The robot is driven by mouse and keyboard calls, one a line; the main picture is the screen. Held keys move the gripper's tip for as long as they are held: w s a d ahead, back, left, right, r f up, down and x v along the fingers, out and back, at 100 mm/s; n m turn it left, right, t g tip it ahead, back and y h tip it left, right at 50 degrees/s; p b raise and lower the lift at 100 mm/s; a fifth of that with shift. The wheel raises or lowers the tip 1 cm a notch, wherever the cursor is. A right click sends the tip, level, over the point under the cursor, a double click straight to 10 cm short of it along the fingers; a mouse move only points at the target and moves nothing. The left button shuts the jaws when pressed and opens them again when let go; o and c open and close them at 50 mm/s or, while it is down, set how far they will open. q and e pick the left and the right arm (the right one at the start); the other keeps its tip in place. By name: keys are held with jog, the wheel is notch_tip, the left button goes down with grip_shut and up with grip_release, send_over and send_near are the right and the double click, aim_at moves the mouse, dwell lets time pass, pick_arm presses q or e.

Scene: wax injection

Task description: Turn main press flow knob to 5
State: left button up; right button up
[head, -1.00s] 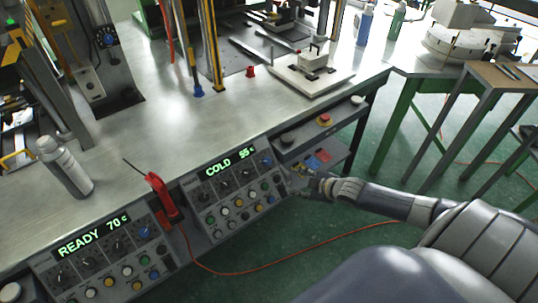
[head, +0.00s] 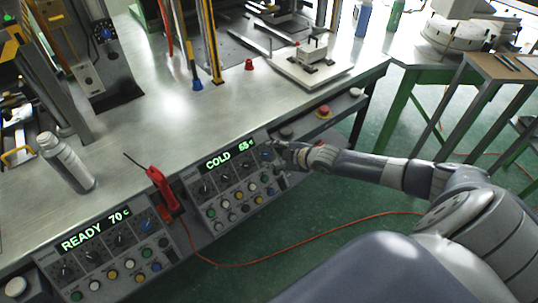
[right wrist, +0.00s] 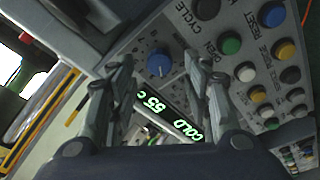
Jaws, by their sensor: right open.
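The right-hand control panel (head: 232,214) is on the bench front, with a green display reading COLD 55 c (head: 228,153). Its rotary knobs sit below the display. A blue knob (head: 266,155) is at the panel's right end; its label is not readable. My right gripper (head: 277,150) is at this end of the panel, beside the blue knob. In the right wrist view, the open fingers (right wrist: 159,63) stand on either side of the blue knob (right wrist: 159,62), apart from it as seen. My left gripper is out of view.
Coloured push buttons, such as a green one (right wrist: 231,46), are close to the right finger in the wrist view. A second panel reads READY 70 c (head: 95,229). A red tool (head: 161,188) hangs between the panels. A red emergency button (head: 323,111) is further right.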

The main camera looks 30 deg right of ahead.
aim_at(266, 154)
jog(key=shift+x, duration=1.45)
jog(key=shift+c, duration=0.5)
jog(key=c, duration=1)
